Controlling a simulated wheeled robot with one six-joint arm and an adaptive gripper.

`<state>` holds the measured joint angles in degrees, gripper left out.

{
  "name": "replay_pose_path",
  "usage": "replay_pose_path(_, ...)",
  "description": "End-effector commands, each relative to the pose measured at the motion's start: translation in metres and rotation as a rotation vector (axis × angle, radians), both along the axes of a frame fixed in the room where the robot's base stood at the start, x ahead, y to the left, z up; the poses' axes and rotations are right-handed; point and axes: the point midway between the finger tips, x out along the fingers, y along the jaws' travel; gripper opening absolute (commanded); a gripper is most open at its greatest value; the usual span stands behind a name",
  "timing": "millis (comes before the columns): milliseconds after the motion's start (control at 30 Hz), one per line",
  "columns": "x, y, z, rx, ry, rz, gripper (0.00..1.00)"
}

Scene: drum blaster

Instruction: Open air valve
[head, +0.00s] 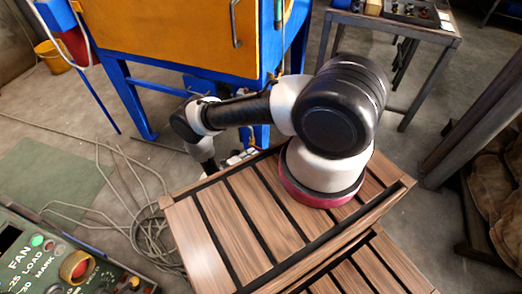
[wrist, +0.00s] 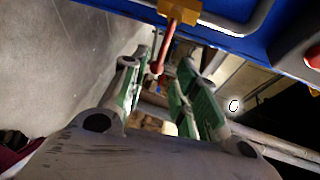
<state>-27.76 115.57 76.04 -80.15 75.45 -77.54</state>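The air valve shows in the wrist view as a brass body (wrist: 180,12) with a red lever (wrist: 166,46) hanging down from it, on a blue machine panel (wrist: 230,30). My gripper (wrist: 162,84) has its green-padded fingers spread apart. The lever's rounded lower end lies between the fingers in the picture, nearer the left one. I see no clear contact, and the depth gap is hard to judge. In the head view my arm reaches left and down beside the blue-framed cabinet (head: 165,30). My gripper's tips and the valve cannot be made out there.
A wood-slatted platform (head: 190,225) lies under my arm's base. A green control panel (head: 60,260) is at lower left, with loose hoses (head: 135,205) on the floor. A steel table (head: 400,25) stands at upper right. A curved metal bar (wrist: 235,27) runs near the valve.

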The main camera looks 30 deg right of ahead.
Motion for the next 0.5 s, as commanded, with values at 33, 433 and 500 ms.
replay_pose_path(33,0.000,-0.004,-0.001,-0.003,0.010,-0.001,0.30)
replay_pose_path(433,0.015,-0.062,-0.013,-0.002,0.011,-0.004,0.30)
replay_pose_path(500,0.017,-0.068,-0.015,-0.002,0.011,-0.003,0.30)
